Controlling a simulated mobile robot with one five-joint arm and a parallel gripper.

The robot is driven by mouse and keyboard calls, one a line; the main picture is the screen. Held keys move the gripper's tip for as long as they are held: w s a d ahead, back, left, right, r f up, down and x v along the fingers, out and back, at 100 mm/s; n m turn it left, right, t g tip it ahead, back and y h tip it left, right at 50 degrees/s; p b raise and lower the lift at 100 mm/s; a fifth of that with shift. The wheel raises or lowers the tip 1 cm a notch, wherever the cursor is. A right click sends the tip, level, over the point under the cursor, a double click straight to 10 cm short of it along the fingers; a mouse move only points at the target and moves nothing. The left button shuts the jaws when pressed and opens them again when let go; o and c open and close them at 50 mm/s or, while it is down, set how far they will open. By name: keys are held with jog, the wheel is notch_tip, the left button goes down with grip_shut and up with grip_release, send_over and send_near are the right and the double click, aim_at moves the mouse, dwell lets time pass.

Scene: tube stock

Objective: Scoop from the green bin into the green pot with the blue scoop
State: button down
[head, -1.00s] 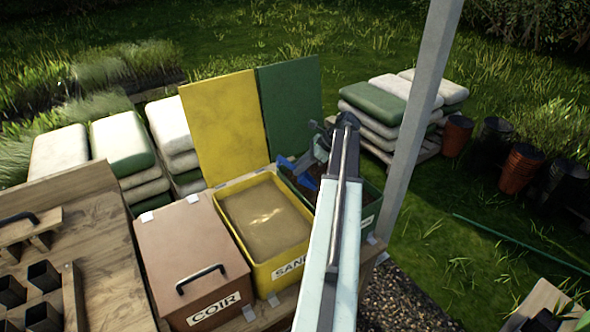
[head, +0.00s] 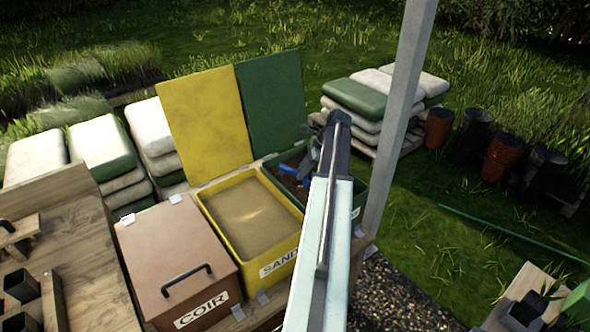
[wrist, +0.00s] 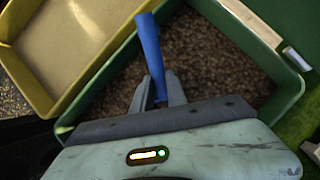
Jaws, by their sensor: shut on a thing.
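The green bin (wrist: 281,96) stands open with its green lid (head: 270,98) raised behind it, and dark brown stock (wrist: 215,60) lies inside. My gripper (wrist: 158,98) is over the bin, with its jaws shut on the blue scoop (wrist: 150,50). The scoop's blue handle points up and away in the wrist view; its bowl is hidden, so I cannot tell if it holds anything. In the head view my arm covers much of the bin and only a bit of blue scoop (head: 289,170) shows. A green pot (head: 579,301) is partly in view at the lower right edge.
The open yellow sand bin (head: 285,248) stands left of the green bin, and the shut coir bin (head: 180,255) is further left. A grey post (head: 398,120) rises just right of the green bin. A wooden surface (head: 500,310) with dark pots is at lower right.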

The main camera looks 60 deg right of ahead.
jog(key=shift+s+d, duration=0.2)
jog(key=shift+s, duration=0.05)
jog(key=g+p, duration=0.1)
jog(key=h+p, duration=0.1)
jog(key=r+g+p, duration=0.1)
jog(key=shift+s+d+g+h, duration=0.15)
jog(key=shift+s+g+h, duration=0.15)
jog(key=shift+h, duration=0.1)
jog(key=shift+w+r+p, duration=0.1)
jog(key=shift+r+p, duration=0.1)
jog(key=shift+p, duration=0.2)
jog(key=shift+g+h, duration=0.4)
jog(key=shift+g, duration=0.1)
jog(key=r+p, duration=0.1)
jog(key=w+r+p, duration=0.1)
jog(key=r+p, duration=0.1)
jog(key=a+r+p, duration=0.1)
jog(key=r+p, duration=0.1)
jog(key=shift+w, duration=0.2)
jog(key=shift+g+h, duration=0.4)
jog(key=shift+g, duration=0.1)
jog(key=shift+w+a+r+p, duration=0.25)
jog(key=shift+w+r+p, duration=0.1)
jog(key=shift+r+p, duration=0.4)
jog(key=shift+w+a+r+p, duration=0.3)
jog(key=shift+r+p, duration=0.35)
jog(key=shift+p, duration=0.15)
jog(key=shift+w+a+r+p, duration=0.25)
jog(key=shift+w+r+p, duration=0.1)
jog(key=shift+r+p, duration=0.4)
